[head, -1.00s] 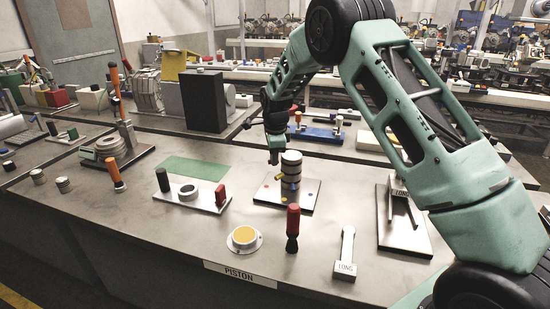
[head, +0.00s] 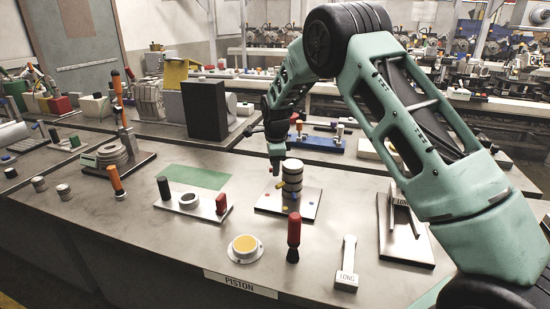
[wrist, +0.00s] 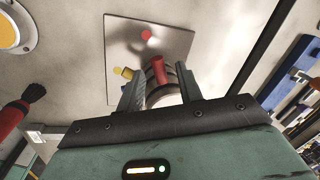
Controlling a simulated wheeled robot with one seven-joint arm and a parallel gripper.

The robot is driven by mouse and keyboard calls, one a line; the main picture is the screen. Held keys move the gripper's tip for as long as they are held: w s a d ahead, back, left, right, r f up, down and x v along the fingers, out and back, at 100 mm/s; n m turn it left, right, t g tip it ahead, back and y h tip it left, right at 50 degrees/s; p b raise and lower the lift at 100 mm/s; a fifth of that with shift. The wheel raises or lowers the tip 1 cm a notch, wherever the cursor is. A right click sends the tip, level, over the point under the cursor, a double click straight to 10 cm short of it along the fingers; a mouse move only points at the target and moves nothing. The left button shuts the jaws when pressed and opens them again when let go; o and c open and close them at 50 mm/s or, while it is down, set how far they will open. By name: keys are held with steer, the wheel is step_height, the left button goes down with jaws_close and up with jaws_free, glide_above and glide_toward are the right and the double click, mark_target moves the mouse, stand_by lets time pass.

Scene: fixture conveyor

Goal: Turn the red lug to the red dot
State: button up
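A dark and light banded post (head: 292,172) stands upright on a flat metal plate (head: 272,205). In the wrist view the red lug (wrist: 158,70) sticks out from the post, between the fingers of my gripper (wrist: 161,88). The fingers are open, with gaps on both sides of the lug; contact with the post behind cannot be told. The red dot (wrist: 147,34) is on the plate, a little beyond the lug's end and slightly left. A yellow lug (wrist: 125,72) shows left of the fingers. In the head view my gripper (head: 276,168) is at the post's left side.
A red-handled tool (head: 293,228) stands in front of the plate, beside a yellow-topped round piston fixture (head: 245,246). A LONG gauge (head: 347,262) lies to the right. A fixture with a black and a red peg (head: 190,201) is at left. Bare bench lies between them.

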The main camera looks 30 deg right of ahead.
steer(key=s+a+r+b, duration=0.1)
steer(key=s+r+b, duration=0.1)
steer(key=r, duration=1.5)
steer(key=shift+s, duration=0.6)
steer(key=shift+a, duration=0.15)
